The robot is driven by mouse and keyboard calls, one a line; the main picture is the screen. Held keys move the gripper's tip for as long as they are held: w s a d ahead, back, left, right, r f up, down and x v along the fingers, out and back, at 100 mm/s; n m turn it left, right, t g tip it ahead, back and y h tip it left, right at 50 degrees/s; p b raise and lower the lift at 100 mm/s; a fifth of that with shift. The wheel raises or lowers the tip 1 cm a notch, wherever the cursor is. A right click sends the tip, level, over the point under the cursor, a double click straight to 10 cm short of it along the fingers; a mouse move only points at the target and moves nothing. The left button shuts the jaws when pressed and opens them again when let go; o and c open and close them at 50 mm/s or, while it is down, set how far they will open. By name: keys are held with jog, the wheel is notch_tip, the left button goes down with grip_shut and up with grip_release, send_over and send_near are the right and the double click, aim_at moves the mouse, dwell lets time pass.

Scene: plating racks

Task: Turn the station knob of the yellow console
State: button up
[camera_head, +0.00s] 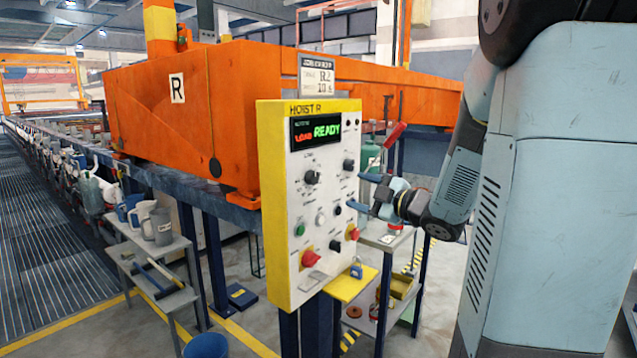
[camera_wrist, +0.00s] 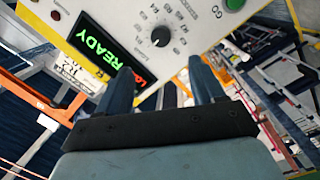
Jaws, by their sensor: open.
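The yellow-edged console (camera_head: 262,180) marked HOIST R stands upright in the middle of the head view, its pale panel carrying several knobs and buttons. The black knob below the display (camera_head: 312,177) has position marks around it and looks like the station knob. It also shows in the wrist view (camera_wrist: 160,36), its marks reading R1, R2 and on. My gripper (camera_head: 356,191) is open and empty, at the panel's right side, fingers pointing towards it. In the wrist view my gripper (camera_wrist: 160,66) has the knob ahead between its finger lines, apart from it.
A display (camera_head: 315,131) reads LOAD READY. Another black knob (camera_head: 348,165), a green button (camera_head: 300,230) and a red knob (camera_head: 309,258) share the panel. An orange hoist beam (camera_head: 180,120) stands behind. A shelf with jugs (camera_head: 160,227) is at left.

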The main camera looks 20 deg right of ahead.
aim_at(316, 179)
jog(key=x, duration=1.3)
jog(key=shift+w+a, duration=0.25)
jog(key=shift+a, duration=0.1)
jog(key=shift+c, duration=0.2)
